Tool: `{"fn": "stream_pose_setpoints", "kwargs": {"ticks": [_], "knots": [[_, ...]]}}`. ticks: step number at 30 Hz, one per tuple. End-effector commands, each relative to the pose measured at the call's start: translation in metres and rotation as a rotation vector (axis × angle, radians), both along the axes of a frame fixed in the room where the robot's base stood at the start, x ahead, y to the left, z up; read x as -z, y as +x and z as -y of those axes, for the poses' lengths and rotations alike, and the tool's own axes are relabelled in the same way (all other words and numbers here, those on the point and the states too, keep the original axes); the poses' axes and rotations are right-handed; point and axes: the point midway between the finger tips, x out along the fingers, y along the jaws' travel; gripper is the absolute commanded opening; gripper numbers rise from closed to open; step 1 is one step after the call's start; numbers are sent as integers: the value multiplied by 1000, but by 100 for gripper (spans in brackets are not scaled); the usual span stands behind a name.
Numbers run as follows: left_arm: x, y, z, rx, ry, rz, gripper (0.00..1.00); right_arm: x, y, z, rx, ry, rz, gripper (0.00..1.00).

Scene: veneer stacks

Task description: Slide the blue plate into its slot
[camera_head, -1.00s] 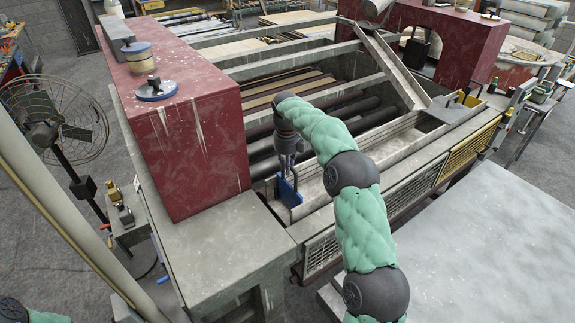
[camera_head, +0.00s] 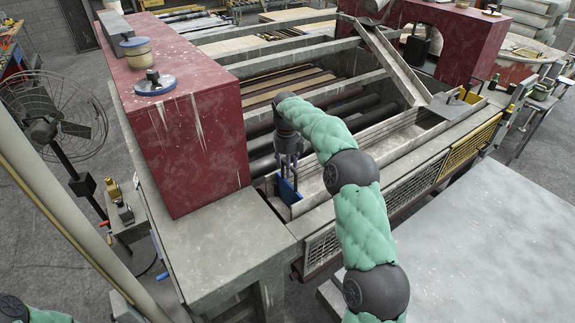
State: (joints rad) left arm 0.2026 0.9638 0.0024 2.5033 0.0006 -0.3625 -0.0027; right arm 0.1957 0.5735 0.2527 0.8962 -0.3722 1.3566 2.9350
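The blue plate (camera_head: 287,190) is small and stands upright at the near left end of the machine's long grey trough (camera_head: 312,187). My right gripper (camera_head: 289,172) points down directly above the plate. Its two fingers look spread apart around the plate's upper part. Whether they touch it is too small to tell. The slot itself is hidden by the plate and the trough wall. My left gripper is out of view; only a bit of my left arm shows at the bottom left corner.
A red housing (camera_head: 185,125) stands close left of the gripper. Dark rollers (camera_head: 350,108) lie behind the trough, and a slanted grey beam (camera_head: 392,65) crosses at the right. A grey slab (camera_head: 490,235) lies at front right. A fan (camera_head: 50,125) stands at the left.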

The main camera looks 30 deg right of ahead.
Motion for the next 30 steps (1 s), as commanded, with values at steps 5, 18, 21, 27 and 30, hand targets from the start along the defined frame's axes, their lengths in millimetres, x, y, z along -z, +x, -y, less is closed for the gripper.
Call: {"fn": "stream_pose_setpoints", "kwargs": {"ticks": [5, 18, 21, 27, 30], "knots": [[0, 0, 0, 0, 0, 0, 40, 0, 0, 0, 0, 0, -1, 48], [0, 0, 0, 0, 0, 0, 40, -60, 1, -2, 0, 0, 3, 48], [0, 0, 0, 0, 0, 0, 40, -79, 1, -2, -1, 0, 3, 48], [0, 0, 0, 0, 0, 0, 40, -108, 1, -2, 0, -1, 2, 48], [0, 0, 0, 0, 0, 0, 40, -115, 1, -3, 0, 0, 0, 48]]}}
